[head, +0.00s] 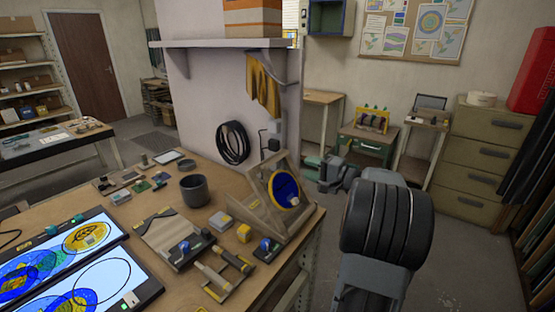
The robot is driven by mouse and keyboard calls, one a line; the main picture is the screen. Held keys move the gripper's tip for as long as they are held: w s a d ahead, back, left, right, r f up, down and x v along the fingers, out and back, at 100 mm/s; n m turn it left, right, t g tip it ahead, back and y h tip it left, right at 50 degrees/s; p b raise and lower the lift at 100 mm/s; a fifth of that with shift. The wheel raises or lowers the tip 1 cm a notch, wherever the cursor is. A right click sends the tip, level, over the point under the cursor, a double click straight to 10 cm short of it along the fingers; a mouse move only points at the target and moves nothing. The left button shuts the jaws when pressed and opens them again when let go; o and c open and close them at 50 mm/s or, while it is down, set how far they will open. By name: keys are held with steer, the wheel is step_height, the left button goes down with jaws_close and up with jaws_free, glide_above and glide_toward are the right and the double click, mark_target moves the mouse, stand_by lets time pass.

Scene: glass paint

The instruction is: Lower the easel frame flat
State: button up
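The easel frame (255,207) is a wooden frame at the right end of the workbench. It stands tilted up, with a round blue glass disc (286,187) on it that has a yellow rim and a pale knob-like spot. My arm comes in from the right. Its grey end, with my gripper (325,178), shows just right of the frame, with a visible gap between them. The fingers are too small and dark to make out, so I cannot tell whether they are open. Nothing is clearly held.
The workbench (150,205) holds a dark cup (194,190), a wooden board (178,238), small blocks and clamps left of the frame. A lit panel (75,262) with painted glass lies at front left. A wall with a shelf (225,43) stands behind. Floor shows at right.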

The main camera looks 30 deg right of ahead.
mark_target(279, 159)
steer(key=p+x, duration=0.2)
steer(key=x, duration=1)
steer(key=shift+w+a+p, duration=0.2)
steer(key=shift+w+p, duration=0.15)
steer(key=shift+f, duration=0.1)
steer(key=shift+c, duration=0.3)
jaws_close()
